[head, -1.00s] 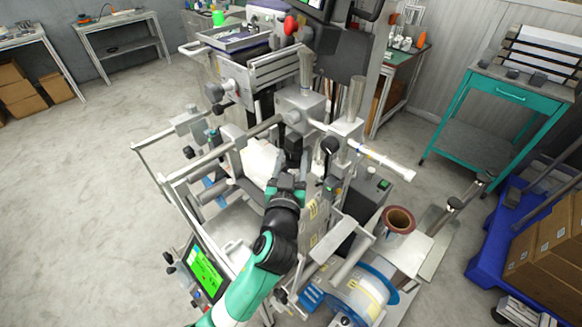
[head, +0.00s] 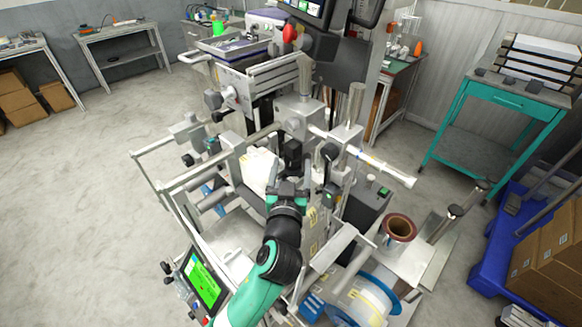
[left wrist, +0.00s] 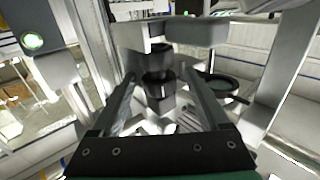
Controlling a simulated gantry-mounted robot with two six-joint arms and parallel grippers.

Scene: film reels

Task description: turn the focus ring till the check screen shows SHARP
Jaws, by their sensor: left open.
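A dark cylinder with a ridged black ring (left wrist: 158,88), which looks like the focus ring, stands among metal parts of the machine in the left wrist view. In the head view a dark part (head: 292,152) at the same place shows just beyond my gripper. My left gripper (head: 288,192) is open and faces it. In the left wrist view the fingers (left wrist: 163,82) reach forward on either side of the ring, apparently without gripping it. A tilted panel with a green screen (head: 204,284) is at lower left. A monitor (head: 306,8) shows at the top edge. I cannot read either.
Metal rails (head: 228,160) and blocks of the machine crowd around my gripper. A blue-rimmed reel (head: 366,300) and a brown-rimmed roll (head: 398,228) are to the right. A teal workbench (head: 508,90) stands at the back right. The floor on the left is clear.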

